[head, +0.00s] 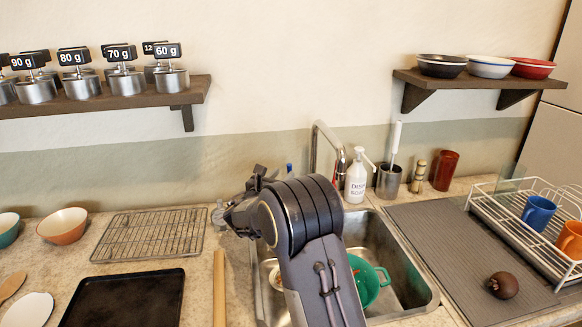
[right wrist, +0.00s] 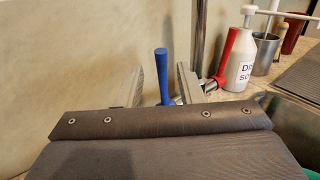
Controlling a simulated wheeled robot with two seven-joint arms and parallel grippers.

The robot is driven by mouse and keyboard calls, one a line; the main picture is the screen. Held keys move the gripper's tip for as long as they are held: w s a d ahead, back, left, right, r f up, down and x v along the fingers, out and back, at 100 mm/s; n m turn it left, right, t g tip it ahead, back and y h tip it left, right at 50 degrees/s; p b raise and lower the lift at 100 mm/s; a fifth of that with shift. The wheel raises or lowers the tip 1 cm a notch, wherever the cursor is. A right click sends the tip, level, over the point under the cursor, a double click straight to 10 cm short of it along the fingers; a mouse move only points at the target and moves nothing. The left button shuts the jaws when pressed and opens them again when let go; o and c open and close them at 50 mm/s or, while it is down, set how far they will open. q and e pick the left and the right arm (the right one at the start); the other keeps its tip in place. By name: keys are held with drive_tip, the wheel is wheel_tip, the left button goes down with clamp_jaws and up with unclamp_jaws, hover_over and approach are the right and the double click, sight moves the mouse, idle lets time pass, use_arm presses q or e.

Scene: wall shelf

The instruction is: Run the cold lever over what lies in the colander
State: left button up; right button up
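The blue cold lever (right wrist: 162,75) stands upright in the right wrist view, between the two fingers of my right gripper (right wrist: 156,92). There are gaps on both sides of the lever, so the gripper is open around it. In the head view only the tip of the blue lever (head: 289,169) shows behind my right arm. The red lever (right wrist: 228,55) is just right of the gripper. The faucet (head: 318,140) rises behind the sink. The green colander (head: 373,288) sits in the sink, partly hidden by my right arm; I cannot tell what lies in it. My left gripper is not in view.
A soap bottle (head: 356,180) and a steel cup with a brush (head: 389,182) stand right of the faucet. The metal sink (head: 408,280) also holds a pale dish, partly hidden. A wire rack (head: 150,234) and a dark tray (head: 125,300) lie to the left.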

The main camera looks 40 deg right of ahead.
sight(289, 169)
drive_tip(key=p+x, duration=0.1)
drive_tip(key=x, duration=0.6)
drive_tip(key=shift+d, duration=0.2)
drive_tip(key=shift+c, duration=0.2)
clamp_jaws()
